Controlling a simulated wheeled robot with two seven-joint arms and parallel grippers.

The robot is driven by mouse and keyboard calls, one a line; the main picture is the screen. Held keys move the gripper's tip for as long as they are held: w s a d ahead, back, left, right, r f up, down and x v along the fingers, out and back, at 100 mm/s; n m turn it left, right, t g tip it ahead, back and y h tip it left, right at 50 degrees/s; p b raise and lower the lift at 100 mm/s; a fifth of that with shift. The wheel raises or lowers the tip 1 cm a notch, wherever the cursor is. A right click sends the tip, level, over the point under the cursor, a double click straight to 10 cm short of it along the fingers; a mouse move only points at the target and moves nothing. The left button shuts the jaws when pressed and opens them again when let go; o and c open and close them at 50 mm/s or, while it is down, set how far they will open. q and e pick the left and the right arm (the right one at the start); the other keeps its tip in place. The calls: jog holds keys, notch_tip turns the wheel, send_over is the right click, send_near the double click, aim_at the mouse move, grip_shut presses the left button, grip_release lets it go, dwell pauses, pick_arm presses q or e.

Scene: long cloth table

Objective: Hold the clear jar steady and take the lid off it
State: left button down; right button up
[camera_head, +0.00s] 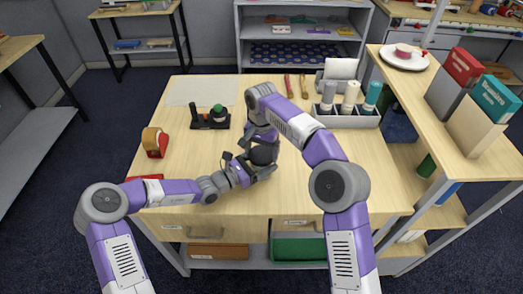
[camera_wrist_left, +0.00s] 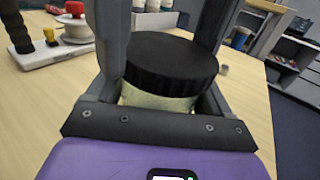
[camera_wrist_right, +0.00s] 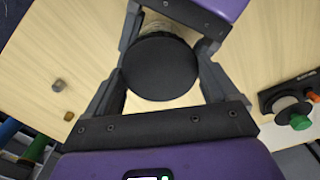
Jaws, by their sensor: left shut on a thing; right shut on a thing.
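The clear jar (camera_wrist_left: 158,98) has pale contents and a wide black lid (camera_wrist_left: 172,55) seated on top. In the left wrist view my left gripper (camera_wrist_left: 165,80) has its fingers on both sides of the jar body, below the lid. In the right wrist view my right gripper (camera_wrist_right: 163,70) has its fingers on either side of the lid (camera_wrist_right: 160,68); a strip of the jar body (camera_wrist_right: 166,28) shows beyond it. In the head view both grippers meet at the dark lid (camera_head: 263,155) on the table, and the jar body is mostly hidden.
A tape dispenser-like object (camera_head: 155,142) and a dark stand with a green knob (camera_head: 212,117) are on the left of the table (camera_head: 190,185).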

jog(key=n, duration=0.3)
jog(key=o, duration=0.9)
jog(key=shift+r, duration=0.1)
